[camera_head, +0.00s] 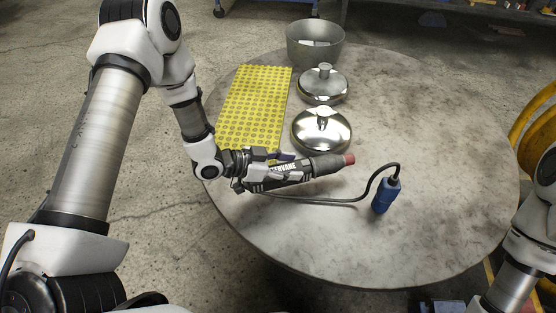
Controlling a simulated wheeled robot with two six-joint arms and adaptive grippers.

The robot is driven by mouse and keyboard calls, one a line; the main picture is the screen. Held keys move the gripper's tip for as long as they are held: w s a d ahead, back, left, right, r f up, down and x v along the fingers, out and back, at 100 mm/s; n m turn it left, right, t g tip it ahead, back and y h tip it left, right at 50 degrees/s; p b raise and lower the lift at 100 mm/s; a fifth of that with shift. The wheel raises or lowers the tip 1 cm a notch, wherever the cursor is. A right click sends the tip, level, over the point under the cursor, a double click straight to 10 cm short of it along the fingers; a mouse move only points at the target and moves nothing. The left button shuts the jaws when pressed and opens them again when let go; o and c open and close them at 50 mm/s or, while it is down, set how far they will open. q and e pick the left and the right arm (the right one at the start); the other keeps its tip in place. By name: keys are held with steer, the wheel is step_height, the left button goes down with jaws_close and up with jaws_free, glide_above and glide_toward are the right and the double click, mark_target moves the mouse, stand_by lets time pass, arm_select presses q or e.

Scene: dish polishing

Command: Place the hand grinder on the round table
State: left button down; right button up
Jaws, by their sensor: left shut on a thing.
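The hand grinder (325,165) is a dark grey tool with a reddish tip, and it lies roughly level over the left middle of the round table (440,130). My left gripper (264,174) is shut around its body at the left end. A black cable runs from the grinder to a blue plug (386,195) at the right. I cannot tell whether the grinder touches the table top. My right arm shows at the right edge, but its gripper is out of the picture.
A yellow dotted mat (255,100) lies at the table's left. Two shiny metal lids with knobs, a near one (321,131) and a far one (323,85), lie beside it. A metal pot (315,42) stands at the back. The table's right side is clear.

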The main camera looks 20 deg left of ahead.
arm_select(q)
steer(key=shift+d+f+b, duration=0.15)
steer(key=shift+f+b, duration=0.55)
steer(key=shift+f, duration=0.95)
steer(key=shift+f, duration=0.1)
steer(key=shift+c, duration=2.2)
jaws_free()
steer(key=shift+f, duration=0.1)
steer(key=shift+s+r, duration=0.1)
steer(key=shift+r, duration=0.15)
steer(key=p+v, duration=0.4)
steer(key=v, duration=0.6)
steer(key=shift+a+r, duration=0.3)
steer(key=shift+a, duration=0.05)
steer(key=shift+s+a+r+p, duration=0.1)
steer(key=shift+s+a+p, duration=0.15)
steer(key=shift+s+p, duration=0.05)
steer(key=shift+s+a, duration=0.15)
